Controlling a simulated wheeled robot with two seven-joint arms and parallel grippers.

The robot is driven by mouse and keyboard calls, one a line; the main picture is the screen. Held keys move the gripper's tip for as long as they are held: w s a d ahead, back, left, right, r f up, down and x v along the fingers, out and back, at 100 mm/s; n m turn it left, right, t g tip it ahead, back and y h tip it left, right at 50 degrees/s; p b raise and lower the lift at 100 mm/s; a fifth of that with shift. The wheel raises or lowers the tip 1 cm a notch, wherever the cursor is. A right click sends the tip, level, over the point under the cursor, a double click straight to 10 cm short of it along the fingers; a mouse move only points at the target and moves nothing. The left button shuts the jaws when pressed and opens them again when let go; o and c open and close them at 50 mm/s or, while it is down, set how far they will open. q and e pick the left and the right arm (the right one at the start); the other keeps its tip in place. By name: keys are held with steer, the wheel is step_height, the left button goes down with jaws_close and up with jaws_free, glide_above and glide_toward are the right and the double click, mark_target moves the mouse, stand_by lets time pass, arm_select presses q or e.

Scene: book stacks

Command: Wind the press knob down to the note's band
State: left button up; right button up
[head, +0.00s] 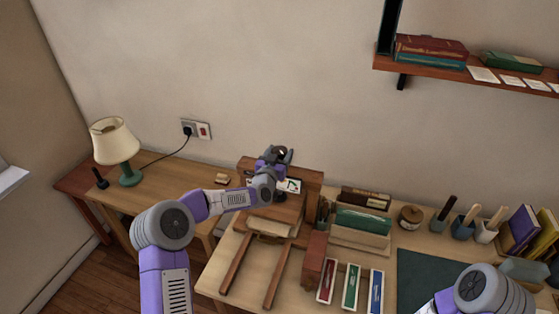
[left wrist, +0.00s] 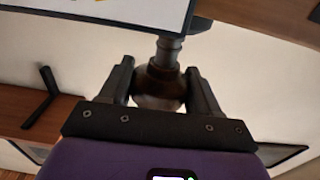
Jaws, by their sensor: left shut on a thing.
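The wooden book press (head: 313,178) stands on the bench below the wall, with a white note card (head: 293,186) showing colour marks on its front, partly hidden by my arm. My left gripper (head: 281,153) is above the press's top beam. In the left wrist view the dark round press knob (left wrist: 160,88) on its grey spindle (left wrist: 169,48) sits between the two fingers, and the left gripper (left wrist: 160,85) is shut on it. A panel with a white face and yellow marks (left wrist: 110,8) shows at the top of that view. My right gripper is not in view.
Two wooden rails (head: 278,276) run forward from the press. A wooden rack with a green book (head: 363,220), several coloured box spines (head: 351,288), a dark mat (head: 430,278) and brush pots (head: 463,229) lie to the right. A lamp (head: 116,140) stands left.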

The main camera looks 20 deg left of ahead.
arm_select(q)
steer(key=shift+r, duration=0.1)
steer(key=o, duration=1)
steer(key=s, duration=0.7)
steer(key=shift+s+a, duration=0.25)
steer(key=shift+s, duration=0.05)
